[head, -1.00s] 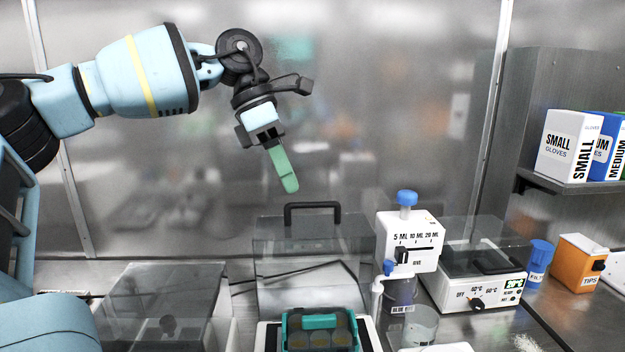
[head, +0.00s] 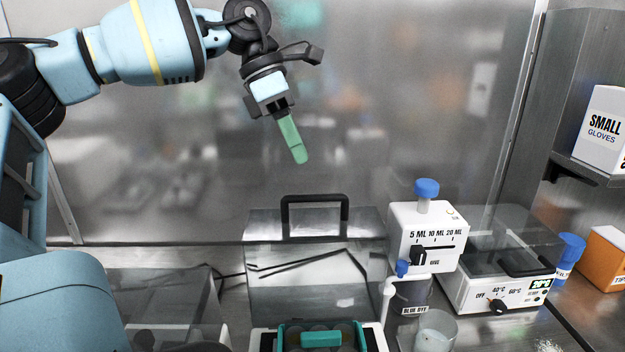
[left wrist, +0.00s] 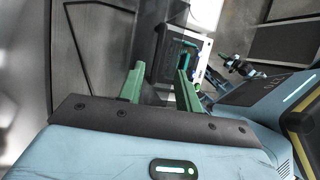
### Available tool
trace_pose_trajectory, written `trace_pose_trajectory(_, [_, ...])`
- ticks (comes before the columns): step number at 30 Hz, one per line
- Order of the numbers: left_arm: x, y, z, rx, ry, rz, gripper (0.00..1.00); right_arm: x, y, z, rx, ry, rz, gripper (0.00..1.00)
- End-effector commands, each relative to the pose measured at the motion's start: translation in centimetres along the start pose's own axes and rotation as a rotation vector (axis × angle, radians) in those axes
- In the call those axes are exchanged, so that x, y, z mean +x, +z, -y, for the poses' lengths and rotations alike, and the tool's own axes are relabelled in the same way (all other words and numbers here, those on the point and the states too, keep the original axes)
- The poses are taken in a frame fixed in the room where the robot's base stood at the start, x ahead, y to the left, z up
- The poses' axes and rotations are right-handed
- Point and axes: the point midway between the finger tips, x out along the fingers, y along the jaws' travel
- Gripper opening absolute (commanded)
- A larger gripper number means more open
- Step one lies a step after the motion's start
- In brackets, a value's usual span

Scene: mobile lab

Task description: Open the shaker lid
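A clear cover (head: 262,285) with a black handle (head: 314,200) at its top stands in the lower middle of the head view. It looks like the shaker lid, apparently raised. In front of it is a white base (head: 377,338) carrying a teal rack (head: 321,339), cut off by the frame's lower edge. The base also shows in the left wrist view (left wrist: 168,58). My left gripper (head: 299,160) hangs in the air above the handle, apart from it. Its green fingers (left wrist: 159,85) are spread with nothing between them. My right gripper is not in view.
A white dispenser (head: 424,238) with a blue knob and a heated device (head: 500,285) with a clear cover stand on the right. A glass beaker (head: 436,333) is in front of the dispenser. Another clear-covered box (head: 165,295) is at lower left. A metal wall closes the back.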

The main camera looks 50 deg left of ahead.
Motion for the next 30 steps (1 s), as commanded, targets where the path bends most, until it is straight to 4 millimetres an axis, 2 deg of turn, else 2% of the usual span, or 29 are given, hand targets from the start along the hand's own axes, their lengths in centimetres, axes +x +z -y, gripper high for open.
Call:
trace_pose_trajectory(6, [3.4,-0.1,0.0,-0.001,-0.003,-0.002,0.34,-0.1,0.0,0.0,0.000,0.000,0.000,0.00])
trace_pose_trajectory(12, [5.8,-0.1,0.0,-0.001,-0.003,-0.002,0.34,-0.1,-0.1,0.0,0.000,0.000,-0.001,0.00])
trace_pose_trajectory(17, [6.6,0.0,0.0,-0.002,-0.001,0.000,0.34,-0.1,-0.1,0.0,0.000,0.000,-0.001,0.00])
trace_pose_trajectory(25, [6.7,0.0,0.0,-0.002,-0.001,0.000,0.34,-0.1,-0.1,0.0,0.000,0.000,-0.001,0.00])
trace_pose_trajectory(30, [6.7,0.0,0.0,-0.001,-0.001,0.001,0.12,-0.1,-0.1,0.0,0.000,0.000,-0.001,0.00])
